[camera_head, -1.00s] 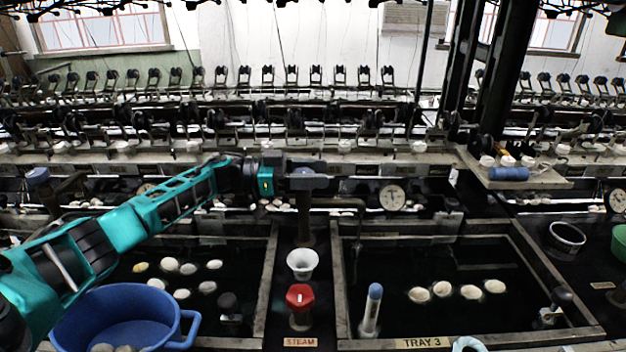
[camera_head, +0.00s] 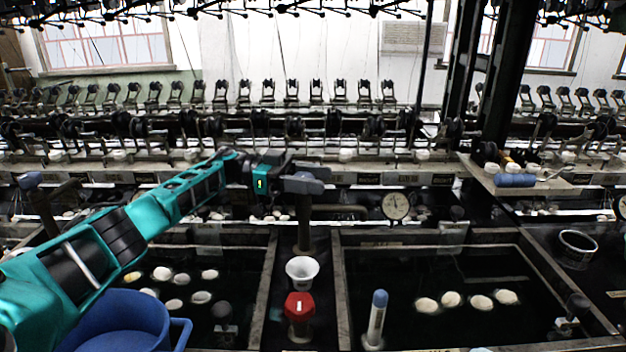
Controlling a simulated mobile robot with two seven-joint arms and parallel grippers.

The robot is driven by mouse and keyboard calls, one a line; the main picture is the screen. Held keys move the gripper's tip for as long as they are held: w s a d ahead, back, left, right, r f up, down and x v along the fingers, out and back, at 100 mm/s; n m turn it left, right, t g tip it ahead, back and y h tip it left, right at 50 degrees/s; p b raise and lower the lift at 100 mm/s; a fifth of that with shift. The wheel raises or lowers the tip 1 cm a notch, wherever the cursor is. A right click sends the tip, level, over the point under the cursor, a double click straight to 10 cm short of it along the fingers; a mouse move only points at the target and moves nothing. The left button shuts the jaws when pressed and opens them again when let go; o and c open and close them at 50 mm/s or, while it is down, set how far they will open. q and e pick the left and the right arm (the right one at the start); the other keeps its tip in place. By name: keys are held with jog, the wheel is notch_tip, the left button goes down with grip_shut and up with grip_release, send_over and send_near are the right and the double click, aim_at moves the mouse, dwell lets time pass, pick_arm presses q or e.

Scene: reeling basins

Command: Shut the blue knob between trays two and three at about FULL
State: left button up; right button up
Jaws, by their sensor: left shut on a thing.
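My left gripper (camera_head: 290,180) reaches in from the left and is shut on the dull blue knob (camera_head: 306,186). The knob sits on top of a dark upright post between two dark water basins; the fingers cover part of it. The left basin, tray two (camera_head: 262,290), and the right basin, tray three (camera_head: 340,290), each hold several pale cocoons. No scale or FULL mark on the knob can be read from here. My right gripper is not in view.
Below the knob on the same divider are a white cup (camera_head: 302,271) and a red knob (camera_head: 299,308). A blue-topped white cylinder (camera_head: 376,318) stands at tray three's front left. A blue tub (camera_head: 115,322) is under my arm. A round gauge (camera_head: 396,206) is right of the knob.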

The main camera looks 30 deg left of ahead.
pick_arm(q)
jog(key=o, duration=1)
jog(key=shift+c, duration=0.2)
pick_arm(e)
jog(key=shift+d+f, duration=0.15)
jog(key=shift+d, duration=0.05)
pick_arm(q)
jog(key=b+v, duration=0.5)
jog(key=v, duration=0.8)
jog(key=shift+b, duration=0.4)
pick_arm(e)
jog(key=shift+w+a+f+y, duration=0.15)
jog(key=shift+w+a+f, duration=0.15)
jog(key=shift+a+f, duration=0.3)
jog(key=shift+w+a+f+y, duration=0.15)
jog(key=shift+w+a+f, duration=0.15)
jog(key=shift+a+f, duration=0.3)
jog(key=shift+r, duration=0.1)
